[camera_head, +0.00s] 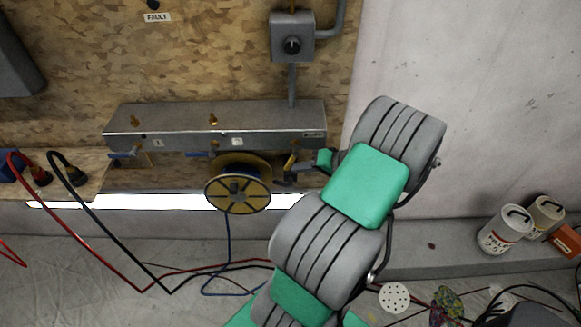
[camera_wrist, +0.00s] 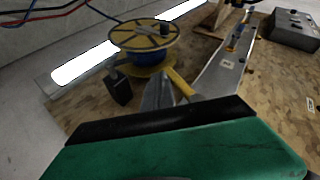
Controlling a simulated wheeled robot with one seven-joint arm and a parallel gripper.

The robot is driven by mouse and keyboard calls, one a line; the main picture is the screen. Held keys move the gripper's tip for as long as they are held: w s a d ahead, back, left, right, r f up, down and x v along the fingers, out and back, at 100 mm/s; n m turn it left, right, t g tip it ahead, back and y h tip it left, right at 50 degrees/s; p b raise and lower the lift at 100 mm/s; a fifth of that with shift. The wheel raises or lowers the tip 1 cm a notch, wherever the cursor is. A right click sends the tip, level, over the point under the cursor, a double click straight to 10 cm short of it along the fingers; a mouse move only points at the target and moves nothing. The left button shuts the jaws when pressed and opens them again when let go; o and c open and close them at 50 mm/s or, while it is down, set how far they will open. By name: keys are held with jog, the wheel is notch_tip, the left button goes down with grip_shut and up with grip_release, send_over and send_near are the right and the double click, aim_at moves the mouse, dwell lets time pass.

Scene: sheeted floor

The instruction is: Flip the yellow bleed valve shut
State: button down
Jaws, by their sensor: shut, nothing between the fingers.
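The yellow bleed valve lever (camera_head: 290,162) sits slanted under the right end of the grey metal manifold (camera_head: 215,127). In the wrist view the yellow lever (camera_wrist: 181,83) lies just right of my fingers, very close; I cannot tell whether they touch. My gripper (camera_head: 299,171) is shut and empty beside the lever, on its right in the head view. Its grey fingers also show in the wrist view (camera_wrist: 158,92). A small dark block (camera_wrist: 119,88) is left of the fingers there. My green and grey arm hides part of the wall and floor.
A yellow-rimmed reel (camera_head: 237,188) with blue hose is close left of the lever. Blue handles (camera_head: 122,155) show farther left under the manifold. A grey switch box (camera_head: 292,39) is above. Red and black cables lie lower left. White cans (camera_head: 503,230) stand right.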

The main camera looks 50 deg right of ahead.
aim_at(286, 169)
jog(key=shift+w+a+r, duration=0.15)
jog(key=shift+w+a, duration=0.95)
jog(key=shift+w, duration=0.1)
dwell(0.9)
jog(key=shift+s+d+f, duration=0.1)
jog(key=shift+f, duration=0.35)
jog(key=s+d+b, duration=0.3)
jog(key=s+d, duration=0.2)
jog(key=s, duration=0.6)
jog(key=shift+f+b, duration=0.2)
jog(key=shift+b, duration=0.1)
